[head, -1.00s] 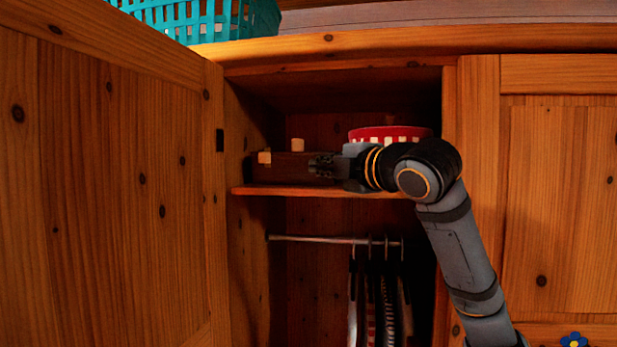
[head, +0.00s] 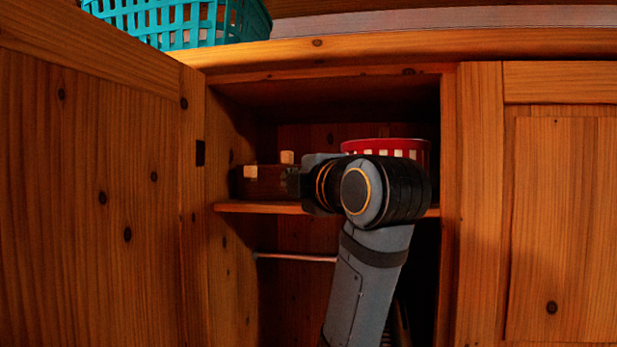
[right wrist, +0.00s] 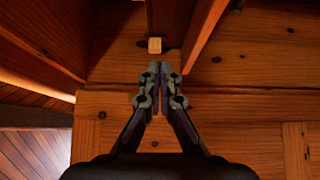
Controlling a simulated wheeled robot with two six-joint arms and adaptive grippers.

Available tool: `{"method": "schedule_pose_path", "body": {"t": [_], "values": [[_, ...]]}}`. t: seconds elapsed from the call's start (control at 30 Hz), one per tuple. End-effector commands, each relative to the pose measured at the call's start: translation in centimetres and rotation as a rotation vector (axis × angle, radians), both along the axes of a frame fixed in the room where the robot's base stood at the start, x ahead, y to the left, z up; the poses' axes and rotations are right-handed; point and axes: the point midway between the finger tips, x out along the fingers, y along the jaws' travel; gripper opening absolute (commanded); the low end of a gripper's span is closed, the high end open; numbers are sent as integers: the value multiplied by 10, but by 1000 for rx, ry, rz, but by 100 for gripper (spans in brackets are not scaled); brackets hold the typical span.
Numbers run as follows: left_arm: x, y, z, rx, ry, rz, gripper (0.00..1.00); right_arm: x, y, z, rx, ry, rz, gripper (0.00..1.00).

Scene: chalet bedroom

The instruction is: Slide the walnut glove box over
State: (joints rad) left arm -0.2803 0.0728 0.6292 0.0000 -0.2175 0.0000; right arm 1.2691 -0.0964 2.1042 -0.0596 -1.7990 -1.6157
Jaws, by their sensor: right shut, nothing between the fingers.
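The walnut glove box (head: 266,188) is dark brown with pale wooden knobs. It sits at the left end of the cabinet's upper shelf (head: 262,208). My right gripper (head: 292,184) reaches in over the shelf from the right, at the box's right part, which it partly hides. I cannot tell whether it touches the box. In the right wrist view the gripper (right wrist: 160,72) is shut and empty, its tips just short of a pale knob (right wrist: 155,45) beside a dark box face (right wrist: 172,18). My left gripper is not in view.
A red-and-white container (head: 385,147) stands on the shelf behind my right arm. A rail (head: 295,257) runs below. The open left door (head: 95,200) and the right door (head: 560,200) flank the opening. A teal basket (head: 185,20) stands on top.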

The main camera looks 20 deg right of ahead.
Motion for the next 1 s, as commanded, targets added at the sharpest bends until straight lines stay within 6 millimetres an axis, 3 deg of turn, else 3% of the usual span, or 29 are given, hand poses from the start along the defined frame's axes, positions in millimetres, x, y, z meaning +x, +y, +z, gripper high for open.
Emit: {"method": "schedule_pose_path", "body": {"t": [0.1, 0.23, 0.37, 0.73, 1.0], "values": [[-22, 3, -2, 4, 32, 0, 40, -1, 4, 0, 2, 4, 3, 0], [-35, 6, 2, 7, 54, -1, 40, 5, 3, 1, 2, 6, 2, 0], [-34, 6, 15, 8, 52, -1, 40, 24, 4, 3, 2, 9, 2, 0], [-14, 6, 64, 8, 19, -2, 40, 103, 7, 4, 2, 9, 2, 0], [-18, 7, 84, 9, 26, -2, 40, 126, -18, 2, 1, 4, 1, 0]]}}
